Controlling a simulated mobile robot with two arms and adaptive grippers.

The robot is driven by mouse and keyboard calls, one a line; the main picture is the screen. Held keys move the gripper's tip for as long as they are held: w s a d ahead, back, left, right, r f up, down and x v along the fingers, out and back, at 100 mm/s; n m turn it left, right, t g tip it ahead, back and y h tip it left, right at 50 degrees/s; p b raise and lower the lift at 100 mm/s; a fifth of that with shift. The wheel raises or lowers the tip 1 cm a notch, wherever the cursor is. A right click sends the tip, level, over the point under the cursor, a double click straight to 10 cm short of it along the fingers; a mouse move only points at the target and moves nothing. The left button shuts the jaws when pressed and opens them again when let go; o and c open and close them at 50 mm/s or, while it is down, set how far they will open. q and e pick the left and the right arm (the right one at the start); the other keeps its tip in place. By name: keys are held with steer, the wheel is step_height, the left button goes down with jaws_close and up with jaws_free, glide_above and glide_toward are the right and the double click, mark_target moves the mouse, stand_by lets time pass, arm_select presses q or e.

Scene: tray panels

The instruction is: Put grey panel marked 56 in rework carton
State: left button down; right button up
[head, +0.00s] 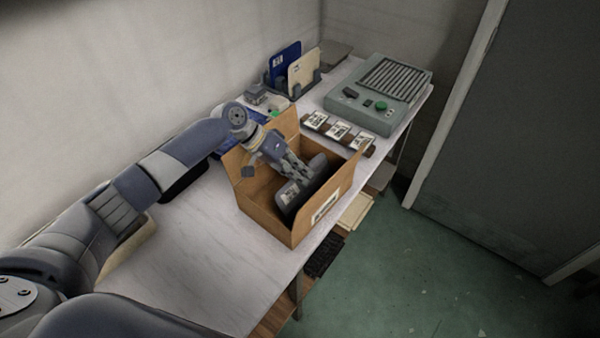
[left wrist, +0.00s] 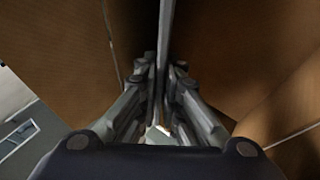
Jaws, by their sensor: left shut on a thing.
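The open brown carton (head: 262,216) stands on the table with its flaps up and a white label on its front. My left gripper (head: 302,178) reaches down into the carton, shut on a dark grey panel (head: 312,187). In the left wrist view the panel (left wrist: 166,35) shows edge-on as a thin upright strip between the fingers (left wrist: 163,95), with brown carton walls on both sides. The panel is at least partly inside the carton; its lower edge and any contact with the floor are hidden. I cannot read a 56 on it. My right gripper is not in view.
Behind the carton, a rack (head: 290,88) holds a blue panel (head: 285,62) and a cream panel (head: 303,72). A grey-green machine (head: 378,95) with a green button stands at the back right. Small labelled cards (head: 338,130) lie in front of it.

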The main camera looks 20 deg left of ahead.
arm_select(q)
steer(key=c, duration=1.7)
jaws_free()
steer(key=shift+a, duration=0.1)
steer(key=v, duration=1.2)
